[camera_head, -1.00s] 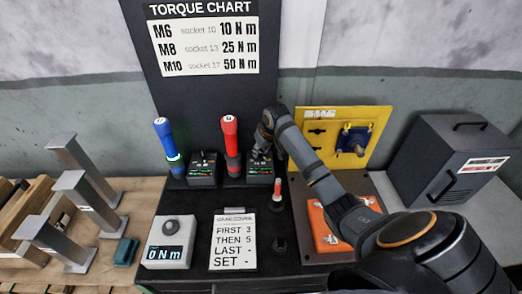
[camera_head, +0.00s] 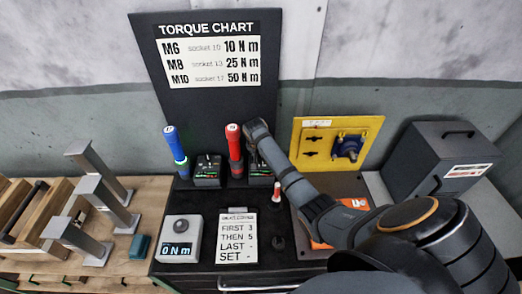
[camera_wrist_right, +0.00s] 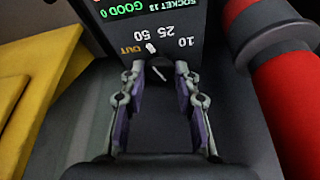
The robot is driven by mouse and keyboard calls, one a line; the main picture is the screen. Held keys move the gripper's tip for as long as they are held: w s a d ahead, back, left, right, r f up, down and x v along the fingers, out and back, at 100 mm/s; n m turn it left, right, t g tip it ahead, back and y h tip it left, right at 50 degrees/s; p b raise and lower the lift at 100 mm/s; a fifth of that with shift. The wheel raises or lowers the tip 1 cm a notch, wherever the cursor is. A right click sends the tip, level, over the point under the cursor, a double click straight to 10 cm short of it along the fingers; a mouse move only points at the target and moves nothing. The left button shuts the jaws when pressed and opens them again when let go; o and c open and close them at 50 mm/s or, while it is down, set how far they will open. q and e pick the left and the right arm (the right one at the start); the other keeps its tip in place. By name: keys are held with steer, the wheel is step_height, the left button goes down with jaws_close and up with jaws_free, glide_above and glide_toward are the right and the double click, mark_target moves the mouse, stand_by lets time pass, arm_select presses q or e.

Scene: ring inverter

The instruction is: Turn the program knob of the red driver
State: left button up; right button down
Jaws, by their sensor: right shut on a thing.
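The red driver (camera_head: 235,145) stands upright in the head view, with a dark control box (camera_head: 262,181) beside it on its right. In the right wrist view the red driver (camera_wrist_right: 290,105) is at the right, and the box face shows upside-down marks 10, 25, 50 and OUT, with SOCKET 13 and GOOD 0 on its display (camera_wrist_right: 150,8). My right gripper (camera_wrist_right: 163,78) is shut on the dark program knob (camera_wrist_right: 160,72) below these marks. A pale line shows on the knob; its exact setting is hard to tell. My left gripper is not in view.
A blue driver (camera_head: 176,150) with its box (camera_head: 207,172) stands to the left. A torque chart (camera_head: 210,55) is behind. A yellow panel (camera_head: 315,150) is to the right. A gauge reading 0 N m (camera_head: 180,240) and a note card (camera_head: 237,240) lie in front.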

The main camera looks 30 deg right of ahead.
steer(key=shift+w+a+m+g+h, duration=0.1)
steer(key=shift+m+g+h, duration=0.2)
steer(key=shift+m, duration=0.7)
steer(key=shift+w+m+g+h, duration=0.15)
steer(key=shift+m+g, duration=0.25)
steer(key=shift+m, duration=0.6)
steer(key=shift+s, duration=0.1)
steer(key=c, duration=1)
jaws_free()
steer(key=shift+r, duration=0.1)
steer(key=v, duration=0.7)
steer(key=shift+a+r, duration=0.1)
steer(key=shift+r, duration=0.05)
steer(key=shift+c, duration=0.2)
